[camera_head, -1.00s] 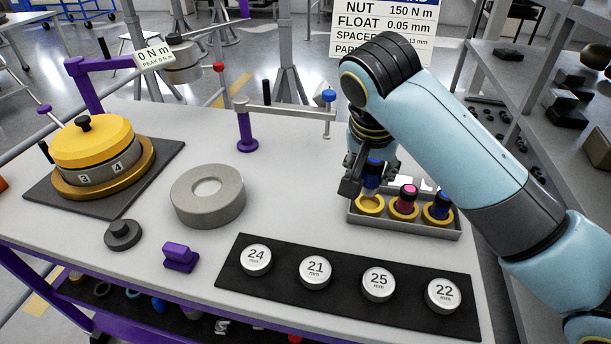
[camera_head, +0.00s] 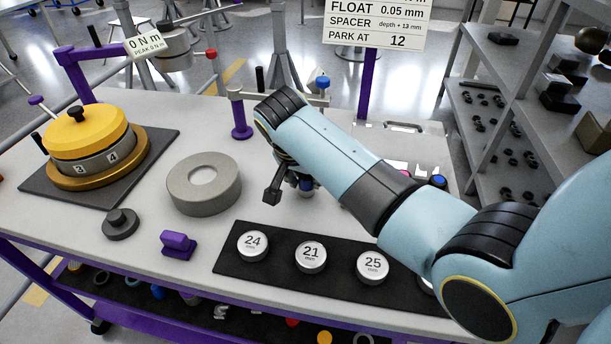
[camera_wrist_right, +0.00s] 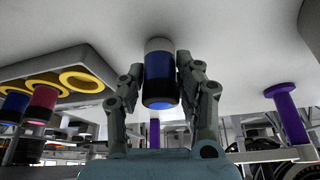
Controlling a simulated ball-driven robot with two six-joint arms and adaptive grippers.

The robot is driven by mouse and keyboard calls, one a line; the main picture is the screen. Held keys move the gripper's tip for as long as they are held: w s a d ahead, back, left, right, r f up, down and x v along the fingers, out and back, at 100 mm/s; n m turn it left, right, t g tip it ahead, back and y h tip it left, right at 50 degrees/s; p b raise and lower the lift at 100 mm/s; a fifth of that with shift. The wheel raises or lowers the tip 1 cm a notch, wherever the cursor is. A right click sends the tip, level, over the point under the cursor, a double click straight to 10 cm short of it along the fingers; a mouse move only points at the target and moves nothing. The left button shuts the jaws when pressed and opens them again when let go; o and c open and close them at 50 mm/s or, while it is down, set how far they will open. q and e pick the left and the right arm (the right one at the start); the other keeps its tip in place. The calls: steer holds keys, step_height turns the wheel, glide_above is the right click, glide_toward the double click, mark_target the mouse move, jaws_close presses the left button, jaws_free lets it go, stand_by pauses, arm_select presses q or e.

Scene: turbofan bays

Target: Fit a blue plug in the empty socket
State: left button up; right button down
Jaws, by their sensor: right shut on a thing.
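My right gripper (camera_head: 288,188) is shut on a blue plug (camera_head: 306,184), held over the table between the grey ring and the tray. In the right wrist view, the plug (camera_wrist_right: 160,80) is dark blue with a pale end and sits between both fingers (camera_wrist_right: 161,85). The tray (camera_wrist_right: 62,62) there has an empty yellow ring (camera_wrist_right: 82,80), a pink plug (camera_wrist_right: 42,100) and another blue plug (camera_wrist_right: 14,105) in rings. In the head view my arm mostly hides the tray. I cannot tell which opening is the socket. My left gripper is out of view.
A grey ring (camera_head: 204,184) lies left of the gripper. A black mat (camera_head: 290,290) with numbered silver discs lies in front. The yellow-lidded unit (camera_head: 90,135) stands at far left. A purple post (camera_head: 239,118) stands behind; a purple block (camera_head: 179,244) is at front.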

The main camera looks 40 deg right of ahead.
steer(key=shift+f, duration=0.2)
steer(key=c, duration=0.9)
jaws_free()
